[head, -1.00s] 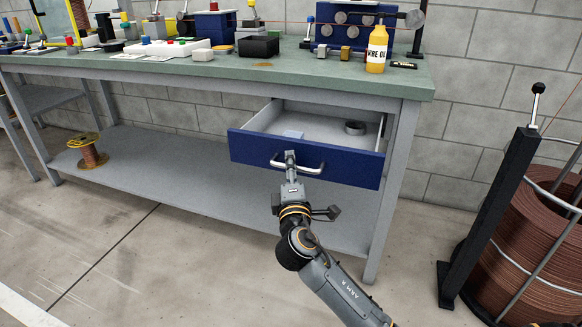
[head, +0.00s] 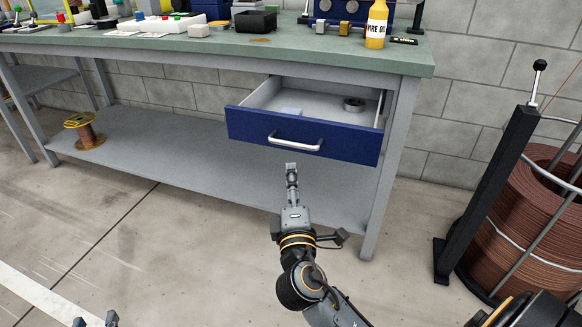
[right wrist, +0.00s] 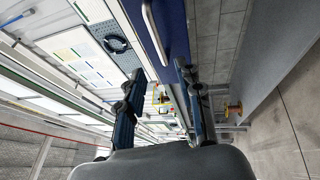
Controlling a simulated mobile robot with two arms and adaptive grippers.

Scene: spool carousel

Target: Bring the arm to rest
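My right gripper (head: 291,170) is just in front of and below the blue drawer (head: 250,126) in the head view, clear of its silver handle (head: 296,146). In the right wrist view the two fingers (right wrist: 160,72) are apart with nothing between them, and the drawer front (right wrist: 172,25) and handle (right wrist: 154,25) are beyond the tips. The drawer stands pulled out under the bench. My left gripper (head: 95,321) shows only as two separated fingertips at the bottom left edge, with nothing seen between them.
A copper spool (head: 88,137) stands on the lower shelf (head: 190,158). A black post (head: 490,190) and large copper coil (head: 535,225) stand at right. The floor in front is clear.

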